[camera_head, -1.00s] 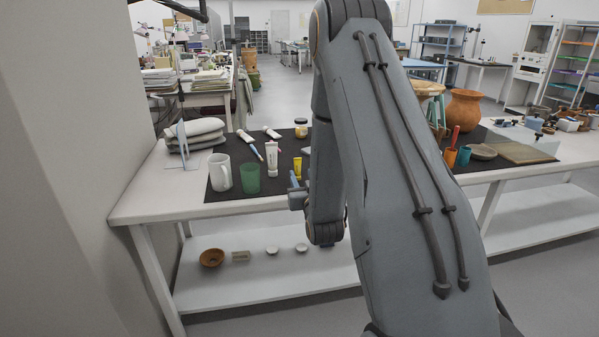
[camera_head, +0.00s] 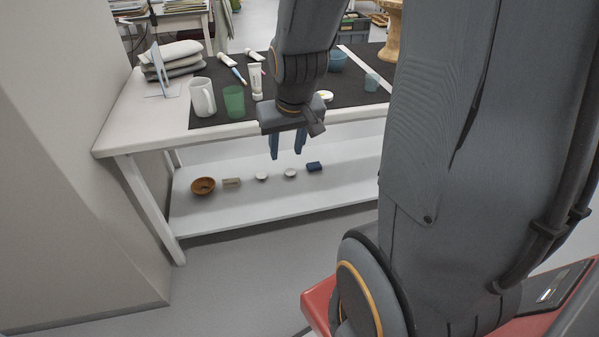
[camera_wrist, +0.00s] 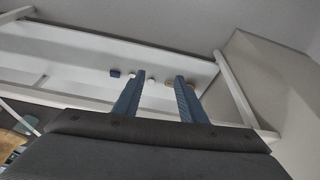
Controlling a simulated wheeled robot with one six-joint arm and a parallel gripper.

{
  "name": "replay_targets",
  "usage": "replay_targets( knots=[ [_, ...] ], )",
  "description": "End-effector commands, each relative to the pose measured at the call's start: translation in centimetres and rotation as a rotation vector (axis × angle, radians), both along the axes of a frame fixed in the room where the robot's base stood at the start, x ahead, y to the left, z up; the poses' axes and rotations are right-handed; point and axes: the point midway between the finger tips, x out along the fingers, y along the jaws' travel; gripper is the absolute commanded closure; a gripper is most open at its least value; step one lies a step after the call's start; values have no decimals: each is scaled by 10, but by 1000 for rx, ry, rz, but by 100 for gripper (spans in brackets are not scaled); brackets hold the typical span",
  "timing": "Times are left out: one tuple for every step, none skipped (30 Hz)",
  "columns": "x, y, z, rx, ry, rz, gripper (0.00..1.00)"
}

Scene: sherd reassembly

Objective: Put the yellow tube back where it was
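The yellow tube does not show in either view now; my wrist covers the part of the black mat beside the white tube (camera_head: 256,82). My gripper (camera_head: 287,154) points down in front of the table's front edge, above the level of the lower shelf. Its two blue fingers are apart. In the wrist view my gripper (camera_wrist: 160,76) has nothing held between its fingers, and the lower shelf shows beyond them.
On the table (camera_head: 128,128) stand a white mug (camera_head: 202,97) and a green cup (camera_head: 234,101). The lower shelf (camera_head: 215,219) holds a brown bowl (camera_head: 203,186), small dishes and a blue block (camera_head: 314,167). A wall stands at the left.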

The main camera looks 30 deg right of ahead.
Motion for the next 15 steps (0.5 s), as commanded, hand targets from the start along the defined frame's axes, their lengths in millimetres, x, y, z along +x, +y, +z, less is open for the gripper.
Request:
replay_targets(
  knots=[
    [-24,9,8,13,62,8,62],
    [-38,13,11,22,102,11,62],
    [-55,19,15,32,152,15,62],
    [-67,23,17,38,184,18,62],
    [-79,26,20,44,216,20,62],
    [-91,29,23,51,249,22,62],
    [-99,31,25,55,271,25,62],
    [-106,33,26,58,290,25,62],
    [-113,35,28,62,309,28,62],
    [-117,36,29,64,321,29,62],
    [-120,37,30,66,328,29,62],
    [-122,38,30,68,336,29,62],
    [-123,38,30,68,339,30,62],
    [-124,38,30,68,341,30,62],
    [-123,38,30,68,341,30,62]
  ],
)
